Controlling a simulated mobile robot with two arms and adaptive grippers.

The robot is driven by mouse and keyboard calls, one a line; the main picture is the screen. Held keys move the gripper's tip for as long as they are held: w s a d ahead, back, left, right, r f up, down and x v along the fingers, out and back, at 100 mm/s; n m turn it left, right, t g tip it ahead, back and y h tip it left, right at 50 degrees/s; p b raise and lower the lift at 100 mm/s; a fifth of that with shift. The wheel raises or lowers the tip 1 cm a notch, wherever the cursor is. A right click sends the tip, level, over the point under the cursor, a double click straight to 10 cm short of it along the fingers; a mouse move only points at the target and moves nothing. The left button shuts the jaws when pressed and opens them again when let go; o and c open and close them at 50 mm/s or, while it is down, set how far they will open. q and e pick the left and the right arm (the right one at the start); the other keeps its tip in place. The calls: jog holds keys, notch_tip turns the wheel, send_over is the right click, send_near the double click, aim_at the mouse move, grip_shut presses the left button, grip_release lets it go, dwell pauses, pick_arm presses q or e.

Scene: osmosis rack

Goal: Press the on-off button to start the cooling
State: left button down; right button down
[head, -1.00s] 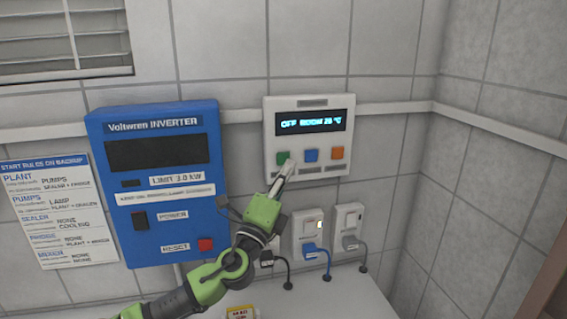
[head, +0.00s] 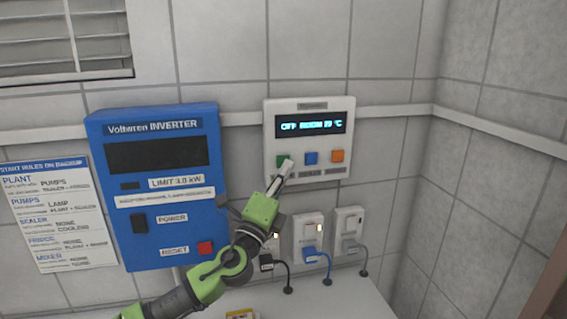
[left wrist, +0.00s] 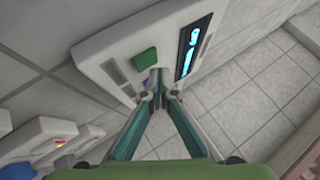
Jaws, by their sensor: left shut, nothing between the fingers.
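A white control panel (head: 270,183) hangs on the tiled wall. Its lit display (head: 311,123) reads "OFF ROOM" with a blurred temperature. Below it are a green button (head: 281,160), a blue button (head: 311,156) and an orange button (head: 337,156); their labels are too small to read. My left gripper (head: 287,165) is shut and empty, its tips at the lower right edge of the green button. In the left wrist view, the tips (left wrist: 156,77) are close beside the green button (left wrist: 146,58); I cannot tell whether they touch it. My right gripper is not in view.
A blue inverter box (head: 160,255) with a red reset button (head: 205,247) is left of the panel. A rules sheet (head: 50,215) hangs further left. Plugs with cables sit in sockets (head: 308,230) below the panel, close to my left arm. The wall right of the panel is clear.

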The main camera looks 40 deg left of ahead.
pick_arm(q)
jog(key=shift+w+a, duration=0.1)
dwell(0.7)
jog(key=shift+w+a, duration=0.2)
jog(key=shift+w+a+b, duration=0.25)
jog(key=shift+a+b, duration=0.05)
jog(key=shift+b, duration=0.15)
dwell(0.7)
jog(key=shift+s+d, duration=0.55)
jog(key=shift+d, duration=0.05)
jog(key=shift+d, duration=0.1)
jog(key=shift+s+d+p, duration=0.7)
jog(key=shift+s+d, duration=0.95)
jog(key=shift+d, duration=0.15)
